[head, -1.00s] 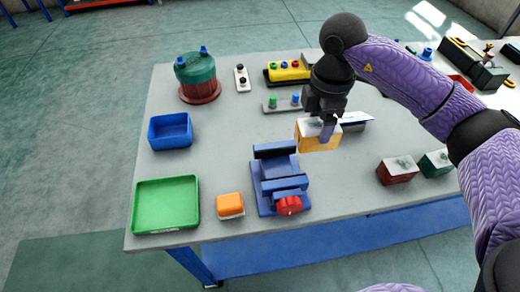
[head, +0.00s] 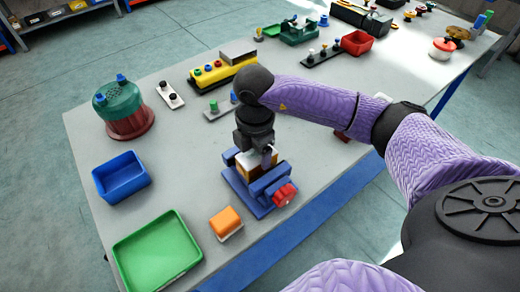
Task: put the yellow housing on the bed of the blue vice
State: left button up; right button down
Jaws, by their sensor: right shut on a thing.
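The yellow housing (head: 251,167) is a small box with a pale top, held in my right gripper (head: 265,157). It is over the blue vice (head: 262,206), between its two jaws as seen from the head. I cannot tell whether it touches the vice bed, as the gripper and the near jaw hide its lower part. The vice has a red knob (head: 284,195) at its near end. My right gripper is shut on the housing and points down. My left gripper is not in view.
An orange block (head: 225,221) and a green tray (head: 157,254) lie left of the vice. A blue bin (head: 121,177) and a green and red round part (head: 124,108) stand farther left. A yellow button box (head: 220,72) is behind my right gripper.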

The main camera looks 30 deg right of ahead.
aim_at(256, 154)
jog(key=shift+r, duration=0.1)
grip_release()
notch_tip(256, 154, up, 12)
jog(key=p, duration=0.2)
jog(key=shift+p, duration=0.35)
